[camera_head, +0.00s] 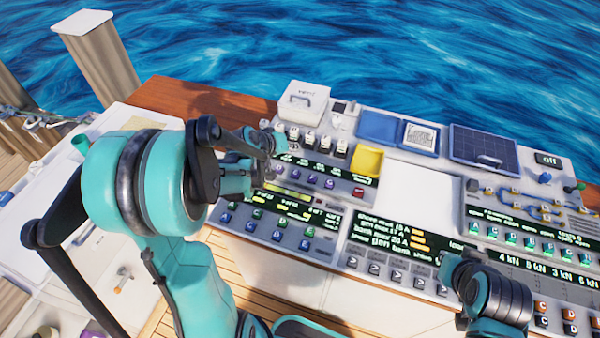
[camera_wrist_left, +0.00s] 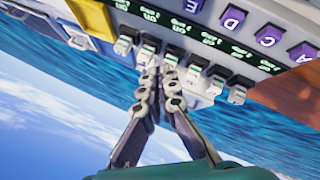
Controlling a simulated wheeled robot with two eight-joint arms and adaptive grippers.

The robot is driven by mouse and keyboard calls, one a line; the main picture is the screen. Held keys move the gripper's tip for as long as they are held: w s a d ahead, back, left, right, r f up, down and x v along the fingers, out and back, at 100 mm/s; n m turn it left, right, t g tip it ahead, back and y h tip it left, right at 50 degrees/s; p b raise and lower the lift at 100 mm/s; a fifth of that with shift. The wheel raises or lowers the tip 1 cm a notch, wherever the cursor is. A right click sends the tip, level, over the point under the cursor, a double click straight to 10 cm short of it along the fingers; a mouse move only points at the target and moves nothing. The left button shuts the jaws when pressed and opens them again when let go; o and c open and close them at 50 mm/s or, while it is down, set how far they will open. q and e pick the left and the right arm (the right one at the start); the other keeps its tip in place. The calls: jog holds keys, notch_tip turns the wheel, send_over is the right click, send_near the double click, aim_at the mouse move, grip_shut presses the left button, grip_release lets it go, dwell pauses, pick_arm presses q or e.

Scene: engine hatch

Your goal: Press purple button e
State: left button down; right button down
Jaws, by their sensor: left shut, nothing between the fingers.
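Purple lettered buttons sit in a row on the console. In the left wrist view the one marked E (camera_wrist_left: 191,5) is at the top edge, partly cut off, beside D (camera_wrist_left: 232,18). My left gripper (camera_head: 276,142) is shut and empty by the white switches behind the purple row. In the left wrist view its fingertips (camera_wrist_left: 159,72) are close to those switches; contact cannot be told. My right gripper (camera_head: 452,268) shows as a dark shape over the front panel; its fingers are unclear.
White switches (camera_head: 325,144) stand behind the purple row. A yellow panel (camera_head: 367,161) and a red button (camera_head: 358,193) lie to its right. Blue buttons (camera_head: 250,227) are in front. A white box (camera_head: 303,102) stands at the back left, with water beyond.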

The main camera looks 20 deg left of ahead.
aim_at(297, 170)
pick_arm(q)
jog(key=shift+d+f, duration=0.1)
jog(key=shift+f, duration=0.05)
notch_tip(297, 170, down, 8)
jog(key=b, duration=0.6)
jog(key=shift+b, duration=0.35)
jog(key=shift+f+b, duration=0.3)
dwell(0.6)
jog(key=shift+f+b, duration=0.4)
jog(key=shift+b, duration=0.05)
jog(key=shift+f+b, duration=0.75)
dwell(0.8)
jog(key=shift+r, duration=0.1)
jog(key=shift+r+p, duration=0.95)
jog(key=shift+r, duration=0.15)
